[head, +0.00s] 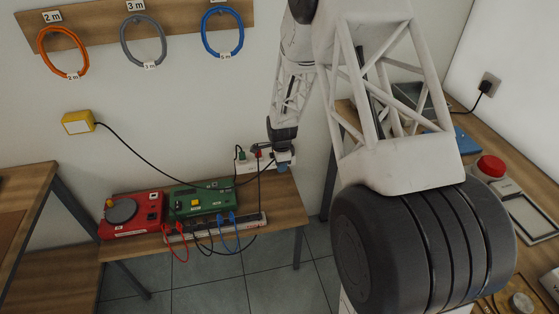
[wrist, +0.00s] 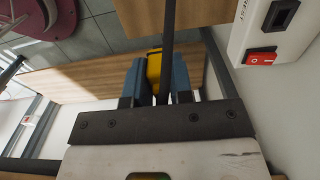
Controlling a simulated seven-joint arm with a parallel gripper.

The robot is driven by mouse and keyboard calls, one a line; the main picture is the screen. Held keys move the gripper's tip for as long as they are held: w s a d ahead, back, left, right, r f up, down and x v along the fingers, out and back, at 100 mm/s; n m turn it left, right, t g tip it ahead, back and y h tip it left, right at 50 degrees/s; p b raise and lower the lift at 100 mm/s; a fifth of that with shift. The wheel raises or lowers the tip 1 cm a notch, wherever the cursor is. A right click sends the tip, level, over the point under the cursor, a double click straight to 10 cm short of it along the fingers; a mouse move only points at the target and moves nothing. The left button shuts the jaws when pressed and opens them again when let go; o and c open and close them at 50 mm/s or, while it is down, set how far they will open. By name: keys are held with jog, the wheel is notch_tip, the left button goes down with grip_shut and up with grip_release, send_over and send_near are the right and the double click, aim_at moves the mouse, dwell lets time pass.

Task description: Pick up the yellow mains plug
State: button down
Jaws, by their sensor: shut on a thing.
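My gripper (wrist: 156,85) is shut on the yellow mains plug (wrist: 154,68). The plug sits between the two blue fingers, and a dark cable or bar crosses in front of it. In the head view my gripper (head: 283,165) is above the right end of the low wooden bench, close to the wall. The plug cannot be made out there; my gripper hides it. Whether the plug is clear of any socket cannot be told.
A white socket box (head: 250,167) with plugs is beside my gripper; a white box with a red switch (wrist: 262,58) shows close in the wrist view. The bench (head: 285,205) bears a red device (head: 130,225), a green device (head: 205,200) and a power strip (head: 215,227). Cables hang around.

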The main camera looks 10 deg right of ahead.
jog(key=shift+s, duration=0.45)
dwell(0.5)
jog(key=shift+r, duration=5)
jog(key=shift+a, duration=0.15)
